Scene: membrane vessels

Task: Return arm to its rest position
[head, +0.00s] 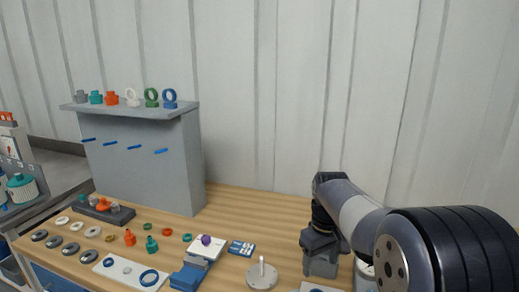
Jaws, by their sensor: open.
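My arm comes in from the lower right and reaches over the wooden workbench (262,205). Its far end bends down, and my gripper (321,264) hangs at the right part of the bench, small and dark grey. It is open, and I see nothing held in it. The fingertips are hard to make out, and I cannot tell how far they are above the bench.
A grey shelf unit (150,165) with rings and caps on top stands at the back left. A blue vise-like block (190,275), a round base with a white pin (262,275) and a blue card (241,248) lie left of my gripper. Several rings lie farther left.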

